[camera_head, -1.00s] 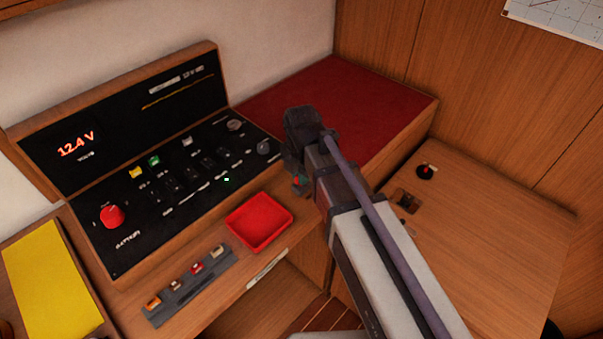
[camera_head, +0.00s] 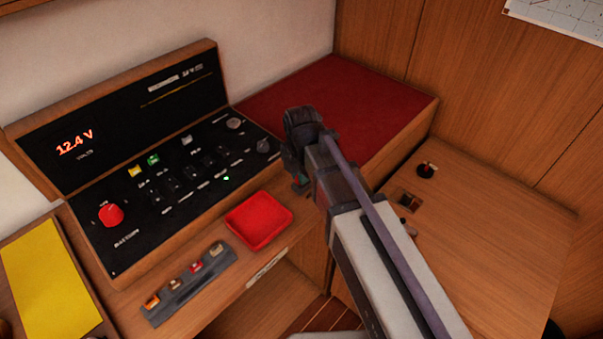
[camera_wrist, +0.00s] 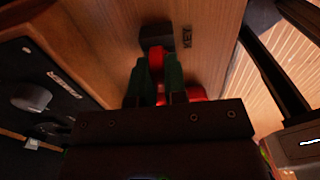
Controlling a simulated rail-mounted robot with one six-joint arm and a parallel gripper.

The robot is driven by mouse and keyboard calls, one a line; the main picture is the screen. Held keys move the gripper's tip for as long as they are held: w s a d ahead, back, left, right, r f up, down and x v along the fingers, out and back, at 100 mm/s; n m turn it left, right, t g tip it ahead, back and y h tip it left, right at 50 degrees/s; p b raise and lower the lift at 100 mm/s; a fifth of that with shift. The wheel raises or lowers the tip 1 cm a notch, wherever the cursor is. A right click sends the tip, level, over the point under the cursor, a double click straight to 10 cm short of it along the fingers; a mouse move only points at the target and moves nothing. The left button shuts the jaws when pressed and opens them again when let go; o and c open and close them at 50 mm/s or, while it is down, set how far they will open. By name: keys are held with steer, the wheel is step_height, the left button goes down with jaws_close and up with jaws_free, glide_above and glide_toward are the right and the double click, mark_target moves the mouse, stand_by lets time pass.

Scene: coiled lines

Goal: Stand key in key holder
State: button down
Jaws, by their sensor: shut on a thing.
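My gripper (camera_wrist: 157,75) has its green fingers shut on the red key (camera_wrist: 157,57), which shows between the fingertips in the wrist view. The dark key holder (camera_wrist: 157,35) is a small block on the wood, beside the printed word KEY. The key's far end lies at or very near the holder; I cannot tell whether it is inside. In the head view my gripper (camera_head: 299,184) is over the right end of the wooden ledge. There the arm hides the holder, and the key cannot be made out.
The black switch panel (camera_head: 190,160) stands left of my gripper. A red tray (camera_head: 258,221) and a grey strip with several small coloured pieces (camera_head: 189,284) lie on the ledge. A red-topped box (camera_head: 340,105) is behind. Another red part (camera_wrist: 196,93) shows right of the fingers, partly hidden.

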steer(key=shift+f, duration=0.15)
steer(key=c, duration=1.1)
jaws_free()
steer(key=shift+r, duration=0.2)
step_height(320, 180, up, 11)
steer(key=p, duration=1)
steer(key=shift+f+p, duration=0.2)
steer(key=shift+p, duration=0.2)
